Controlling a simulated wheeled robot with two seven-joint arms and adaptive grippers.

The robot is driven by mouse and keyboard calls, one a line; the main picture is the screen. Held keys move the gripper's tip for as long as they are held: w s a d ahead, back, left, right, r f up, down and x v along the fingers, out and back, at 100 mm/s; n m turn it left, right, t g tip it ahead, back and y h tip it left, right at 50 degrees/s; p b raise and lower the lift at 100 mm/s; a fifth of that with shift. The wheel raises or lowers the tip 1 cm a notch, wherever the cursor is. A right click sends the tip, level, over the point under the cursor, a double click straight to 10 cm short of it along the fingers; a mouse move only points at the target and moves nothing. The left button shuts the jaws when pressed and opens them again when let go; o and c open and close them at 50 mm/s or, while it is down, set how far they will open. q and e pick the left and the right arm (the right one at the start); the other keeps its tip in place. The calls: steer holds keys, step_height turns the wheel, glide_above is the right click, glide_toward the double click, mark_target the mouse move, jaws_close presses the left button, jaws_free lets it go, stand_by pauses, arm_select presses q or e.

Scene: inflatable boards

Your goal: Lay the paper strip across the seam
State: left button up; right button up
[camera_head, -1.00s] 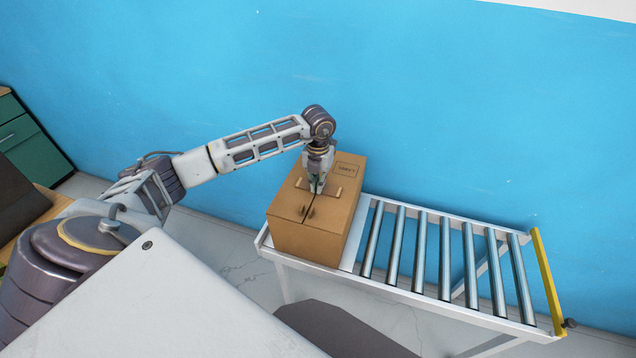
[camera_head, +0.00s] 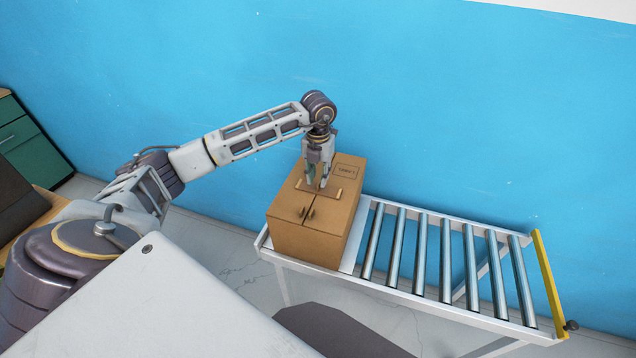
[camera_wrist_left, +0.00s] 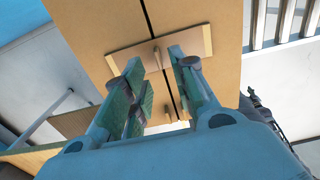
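A cardboard box (camera_head: 330,218) stands on the near end of a roller conveyor, with a dark seam (camera_wrist_left: 148,18) running along its top. A pale tan paper strip (camera_wrist_left: 198,42) lies crosswise over the seam and looks flat on the box top. In the head view the strip's right end (camera_head: 339,193) shows, while its middle is partly hidden by the fingers. My left gripper (camera_head: 318,186) is just above the strip, with its fingers apart. In the wrist view the left gripper (camera_wrist_left: 156,64) has nothing between its fingertips.
The roller conveyor (camera_head: 420,254) extends to the right with bare rollers and a yellow end bar (camera_head: 547,282). A blue wall (camera_head: 450,100) stands behind. A green cabinet (camera_head: 28,146) is at the far left.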

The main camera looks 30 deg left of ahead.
mark_target(318, 185)
arm_select(q)
step_height(318, 185, up, 8)
steer(key=b, duration=0.1)
stand_by(0.4)
